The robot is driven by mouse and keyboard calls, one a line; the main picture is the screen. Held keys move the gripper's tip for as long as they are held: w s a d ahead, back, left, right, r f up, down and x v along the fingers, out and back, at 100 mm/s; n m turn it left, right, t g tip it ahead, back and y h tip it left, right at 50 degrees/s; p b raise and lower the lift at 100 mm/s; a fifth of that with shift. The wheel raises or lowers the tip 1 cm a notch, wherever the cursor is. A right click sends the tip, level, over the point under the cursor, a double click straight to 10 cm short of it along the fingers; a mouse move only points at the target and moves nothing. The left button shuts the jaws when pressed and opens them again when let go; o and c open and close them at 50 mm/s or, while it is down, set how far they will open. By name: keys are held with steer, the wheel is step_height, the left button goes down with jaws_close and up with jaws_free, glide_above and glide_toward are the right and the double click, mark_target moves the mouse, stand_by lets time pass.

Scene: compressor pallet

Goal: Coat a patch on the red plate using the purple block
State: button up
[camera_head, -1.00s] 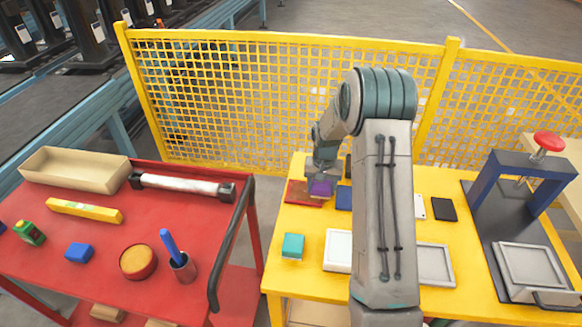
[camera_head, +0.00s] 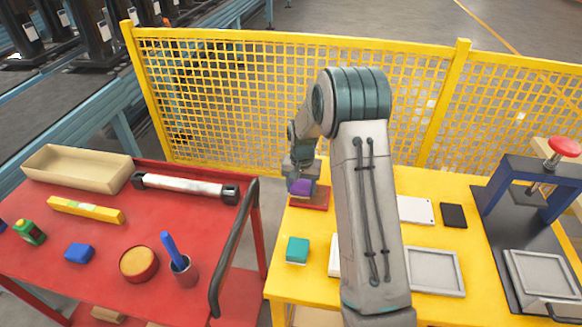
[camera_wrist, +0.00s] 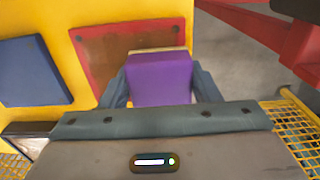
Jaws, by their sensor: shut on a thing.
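The purple block (camera_head: 301,187) is held in my gripper (camera_head: 300,174), over the red plate (camera_head: 322,198) on the yellow table. In the wrist view the purple block (camera_wrist: 160,78) sits between the two fingers of my gripper (camera_wrist: 160,88), with a thin tan edge on its far side. The red plate (camera_wrist: 95,50) lies behind and left of the block there, with darker, uneven brown-red colouring on part of its face. The block overlaps the plate's right part in that view. Whether its underside touches the plate is hidden.
A blue plate (camera_wrist: 32,70) lies beside the red one. A teal block (camera_head: 297,250), a white plate (camera_head: 415,210), a black plate (camera_head: 453,215) and a grey tray (camera_head: 434,271) are on the table. A press (camera_head: 520,200) stands right, a red cart (camera_head: 120,230) left, yellow fence (camera_head: 300,100) behind.

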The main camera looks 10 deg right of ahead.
steer(key=shift+w+a, duration=0.2)
steer(key=shift+a, duration=0.35)
steer(key=shift+w+a, duration=0.2)
steer(key=shift+a, duration=0.35)
step_height(320, 180, up, 4)
steer(key=shift+d+f+p, duration=0.15)
steer(key=shift+f+p, duration=0.05)
steer(key=shift+p, duration=0.6)
steer(key=shift+r+p, duration=0.4)
steer(key=shift+r, duration=0.25)
steer(key=shift+r+p, duration=0.8)
steer(key=shift+r, duration=0.85)
